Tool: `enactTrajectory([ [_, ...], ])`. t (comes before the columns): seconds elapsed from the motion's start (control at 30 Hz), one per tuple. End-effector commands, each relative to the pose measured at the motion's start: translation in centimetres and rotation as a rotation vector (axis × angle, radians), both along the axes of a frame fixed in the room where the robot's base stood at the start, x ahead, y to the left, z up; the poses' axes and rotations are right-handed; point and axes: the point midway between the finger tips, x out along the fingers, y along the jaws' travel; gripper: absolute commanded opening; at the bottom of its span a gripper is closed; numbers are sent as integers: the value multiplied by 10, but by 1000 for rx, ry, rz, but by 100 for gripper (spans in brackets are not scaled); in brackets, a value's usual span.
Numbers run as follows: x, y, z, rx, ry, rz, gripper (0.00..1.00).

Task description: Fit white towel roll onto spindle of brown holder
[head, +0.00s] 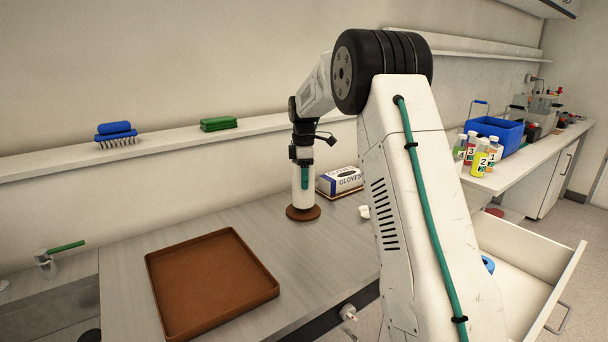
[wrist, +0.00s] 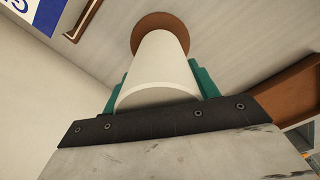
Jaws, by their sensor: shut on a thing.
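The white towel roll (head: 303,197) stands upright over the round brown base of the holder (head: 303,213) on the grey counter. My gripper (head: 304,178) points down from above, with its teal fingers shut on the roll. In the wrist view the roll (wrist: 160,68) sits between the two teal fingers of my gripper (wrist: 160,82). The brown base (wrist: 160,20) shows as a disc around the roll's far end, roughly centred on it. The spindle is not visible. I cannot tell whether the roll's lower end touches the base.
A glove box (head: 340,181) stands close behind the holder to the right. A brown tray (head: 210,283) lies to the left on the counter. A wall shelf with a blue brush (head: 116,132) and green sponge (head: 219,124) runs behind. An open drawer (head: 525,270) is at right.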

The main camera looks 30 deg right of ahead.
Motion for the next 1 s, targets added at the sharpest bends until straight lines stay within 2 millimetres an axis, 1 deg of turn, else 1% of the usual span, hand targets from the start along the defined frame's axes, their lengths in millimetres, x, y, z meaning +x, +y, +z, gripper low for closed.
enactTrajectory([
  [0.4, 0, 0, -8, 0, 0, 0, 30],
  [1.0, 0, 0, -11, 0, -1, 0, 30],
])
